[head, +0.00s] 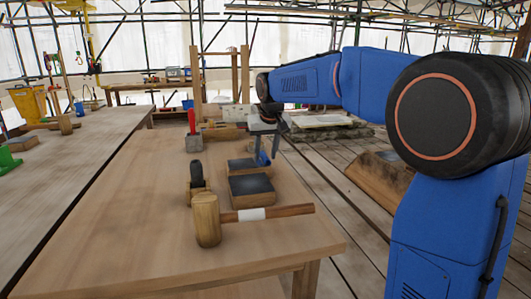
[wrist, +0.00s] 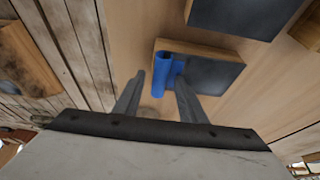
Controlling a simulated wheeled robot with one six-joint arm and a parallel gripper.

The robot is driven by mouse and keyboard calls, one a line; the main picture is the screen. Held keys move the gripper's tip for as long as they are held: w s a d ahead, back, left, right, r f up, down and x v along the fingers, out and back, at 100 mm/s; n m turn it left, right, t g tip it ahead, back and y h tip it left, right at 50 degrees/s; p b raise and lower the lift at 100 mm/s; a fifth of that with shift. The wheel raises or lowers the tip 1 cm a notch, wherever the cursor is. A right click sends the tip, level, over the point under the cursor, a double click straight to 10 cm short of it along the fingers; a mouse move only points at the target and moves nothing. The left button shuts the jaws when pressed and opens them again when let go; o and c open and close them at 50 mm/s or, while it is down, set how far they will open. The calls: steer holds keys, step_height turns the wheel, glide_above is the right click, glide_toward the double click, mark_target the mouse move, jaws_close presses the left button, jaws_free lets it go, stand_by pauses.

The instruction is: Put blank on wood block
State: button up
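The blank appears to be a blue rolled or channel-shaped piece (wrist: 164,72), at the left edge of a dark-topped wood block in the wrist view (wrist: 212,76). It also shows in the head view (head: 263,158), at the right of that block (head: 240,165). Whether it rests on the block or hangs beside it is unclear. My gripper (wrist: 160,80) is open above it, fingertips apart on either side of the blue piece, with a visible gap at the left finger. In the head view my gripper (head: 263,140) is partly hidden behind my wrist.
A second dark-topped wood block (head: 251,188) lies nearer on the table (head: 140,215). A wooden mallet (head: 207,220), a dark-headed tool (head: 197,178) and a red-handled item (head: 192,130) stand to the left. The table's right edge is close, with plank floor beyond. The front left table area is clear.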

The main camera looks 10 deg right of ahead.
steer(key=v, duration=1.2)
steer(key=shift+s+d+r, duration=0.1)
